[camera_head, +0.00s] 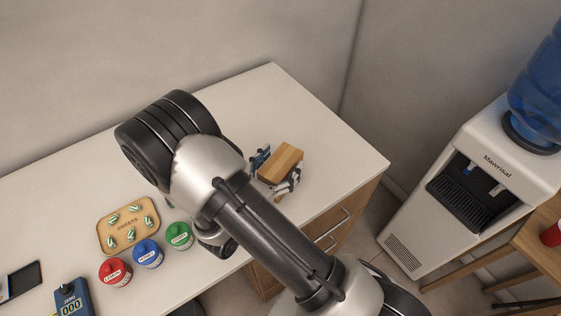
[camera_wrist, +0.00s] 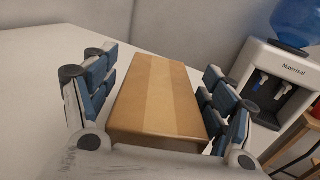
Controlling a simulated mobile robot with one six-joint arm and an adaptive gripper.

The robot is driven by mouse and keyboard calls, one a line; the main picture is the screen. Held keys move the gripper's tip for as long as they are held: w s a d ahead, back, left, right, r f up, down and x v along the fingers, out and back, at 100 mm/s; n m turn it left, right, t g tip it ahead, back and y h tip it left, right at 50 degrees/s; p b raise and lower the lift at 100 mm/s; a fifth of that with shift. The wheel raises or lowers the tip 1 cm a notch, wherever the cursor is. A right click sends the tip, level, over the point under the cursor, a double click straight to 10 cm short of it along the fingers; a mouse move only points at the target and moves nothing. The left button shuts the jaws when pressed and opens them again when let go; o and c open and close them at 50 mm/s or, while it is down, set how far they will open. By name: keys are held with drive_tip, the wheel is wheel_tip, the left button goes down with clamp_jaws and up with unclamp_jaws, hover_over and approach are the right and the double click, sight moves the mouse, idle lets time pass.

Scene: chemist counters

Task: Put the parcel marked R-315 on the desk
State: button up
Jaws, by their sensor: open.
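A brown cardboard parcel (camera_head: 281,163) with a lighter tape strip is at the right part of the white desk (camera_head: 325,140). In the wrist view the parcel (camera_wrist: 157,98) lies between the two blue-padded fingers of my gripper (camera_wrist: 158,95). Gaps show between the parcel and the fingers, more clearly on the left. No marking is readable on the parcel's visible faces. Whether its underside touches the desk is hidden.
A sweets tray (camera_head: 103,238) and red (camera_head: 115,273), blue (camera_head: 148,254) and green (camera_head: 179,236) jars stand left of my arm. A scale (camera_head: 72,298) and a dark tablet (camera_head: 24,280) are at lower left. A water dispenser (camera_head: 480,170) stands right of the desk.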

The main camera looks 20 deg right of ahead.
drive_tip(key=shift+r, duration=0.15)
drive_tip(key=shift+s+a, duration=0.15)
drive_tip(key=shift+a, duration=0.05)
drive_tip(key=p+v, duration=0.2)
drive_tip(key=v, duration=1)
drive_tip(key=s+d+r+m+g+y, duration=0.3)
drive_tip(key=s+d+r+m+g, duration=0.4)
drive_tip(key=d+r+m+g, duration=0.65)
drive_tip(key=s+a+r+m+t+y, duration=0.3)
drive_tip(key=s+r+m+t+y, duration=0.3)
drive_tip(key=r+m+y, duration=0.2)
drive_tip(key=shift+s+a+r+m+t+y, duration=0.2)
drive_tip(key=shift+a+m+t+y, duration=0.2)
drive_tip(key=shift+m+y, duration=1.45)
drive_tip(key=shift+m+h, duration=0.4)
drive_tip(key=shift+h, duration=0.05)
